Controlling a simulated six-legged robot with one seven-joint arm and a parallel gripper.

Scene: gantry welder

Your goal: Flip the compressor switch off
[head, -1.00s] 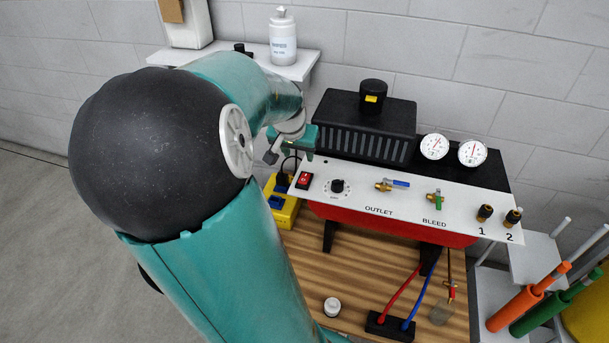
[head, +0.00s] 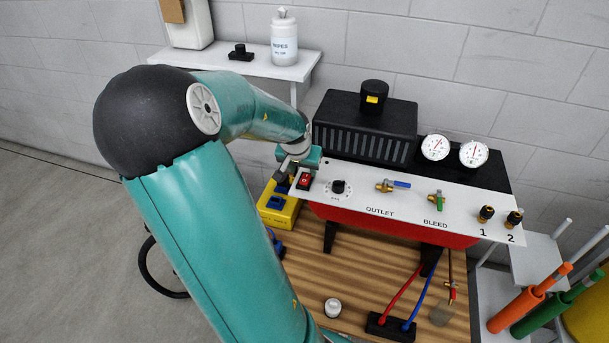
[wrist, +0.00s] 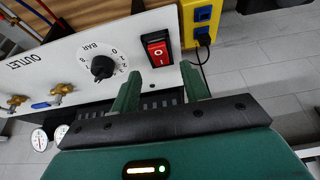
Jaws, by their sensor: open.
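The compressor switch is a red rocker switch (head: 305,181) in a black frame at the left end of the white panel (head: 352,200). In the wrist view the red switch (wrist: 158,49) carries white marks and sits just beyond my fingertips. My gripper (head: 296,172) is at the left end of the panel, beside the switch. In the wrist view my gripper (wrist: 158,80) has its two green fingers apart, with nothing between them. The fingertips appear close to the switch; I cannot tell whether they touch it. Which side of the rocker is pressed is unclear.
A black pressure knob (head: 338,187), the outlet valve (head: 390,185) and the bleed valve (head: 436,199) sit along the panel. A yellow box (head: 278,208) with blue sockets stands left of it. Two gauges (head: 455,150) stand behind the panel.

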